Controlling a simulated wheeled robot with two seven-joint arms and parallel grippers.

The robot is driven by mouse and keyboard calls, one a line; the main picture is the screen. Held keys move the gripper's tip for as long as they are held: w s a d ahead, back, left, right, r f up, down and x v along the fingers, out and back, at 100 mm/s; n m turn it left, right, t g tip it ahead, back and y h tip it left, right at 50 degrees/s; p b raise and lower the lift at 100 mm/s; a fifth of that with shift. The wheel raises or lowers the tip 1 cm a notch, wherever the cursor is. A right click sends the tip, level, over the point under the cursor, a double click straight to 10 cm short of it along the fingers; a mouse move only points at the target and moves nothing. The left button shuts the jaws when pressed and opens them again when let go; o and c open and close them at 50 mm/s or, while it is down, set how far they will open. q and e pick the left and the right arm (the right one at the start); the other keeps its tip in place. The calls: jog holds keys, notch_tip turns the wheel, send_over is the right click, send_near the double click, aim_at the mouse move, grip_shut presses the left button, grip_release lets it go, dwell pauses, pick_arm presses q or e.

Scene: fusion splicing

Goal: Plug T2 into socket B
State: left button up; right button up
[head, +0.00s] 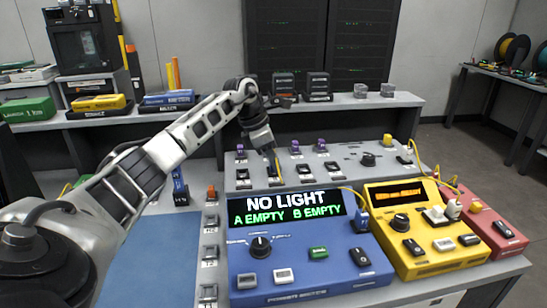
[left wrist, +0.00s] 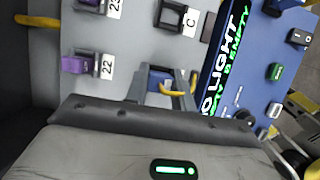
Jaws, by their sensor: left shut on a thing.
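My left gripper (head: 272,158) reaches over the grey panel (head: 350,152) behind the blue power meter. In the left wrist view its fingers (left wrist: 163,82) are shut on a blue plug (left wrist: 160,76) with a short yellow piece of cable. The plug's label is not visible, so I cannot tell whether it is T2. An empty-looking black socket (left wrist: 172,16) marked C is beyond it. The socket marked B is not readable, and the fingers hide part of the panel. The blue power meter (head: 310,275) reads NO LIGHT, A EMPTY, B EMPTY. My right gripper is not in view.
Purple plugs (left wrist: 75,64) sit in the panel beside labels 22 and 23. A yellow device (head: 425,235) and a red device (head: 490,225) stand right of the meter. A narrow grey holder strip (head: 210,225) lies at its left. A raised shelf (head: 345,101) runs behind.

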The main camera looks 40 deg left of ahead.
pick_arm(q)
jog(key=o, duration=1)
jog(key=shift+o, duration=0.2)
jog(key=v, duration=1.6)
jog(key=shift+p, duration=0.35)
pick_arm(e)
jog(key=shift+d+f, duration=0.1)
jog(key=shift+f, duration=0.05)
